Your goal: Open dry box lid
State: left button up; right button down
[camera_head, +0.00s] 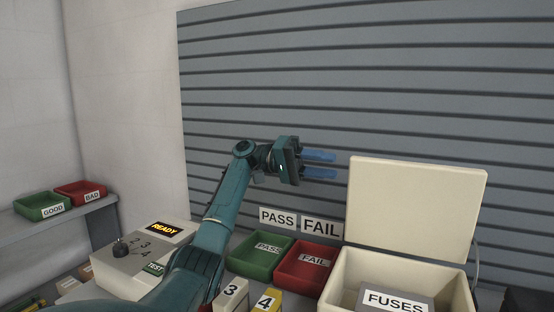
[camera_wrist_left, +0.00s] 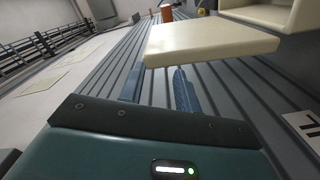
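The cream dry box (camera_head: 340,285) stands at the lower right of the head view. Its lid (camera_head: 415,205) stands up, tilted back at the rear of the box, and the box is open. A grey block labelled FUSES (camera_head: 395,299) shows inside. My left gripper (camera_head: 322,164) is in the air left of the lid, with its blue fingers apart and nothing between them. In the left wrist view the lid (camera_wrist_left: 210,42) is beyond the blue fingers (camera_wrist_left: 158,88), and part of the box (camera_wrist_left: 262,14) shows at the top. My right gripper is out of view.
A green PASS bin (camera_head: 258,262) and a red FAIL bin (camera_head: 300,275) stand left of the box. A tester (camera_head: 130,272) with a READY display is further left. GOOD (camera_head: 40,198) and BAD (camera_head: 85,186) bins sit on a side shelf. The slatted wall (camera_head: 300,80) is behind.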

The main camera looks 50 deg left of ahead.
pick_arm(q)
jog(key=p+v, duration=0.5)
jog(key=v, duration=0.7)
dwell(0.7)
dwell(0.8)
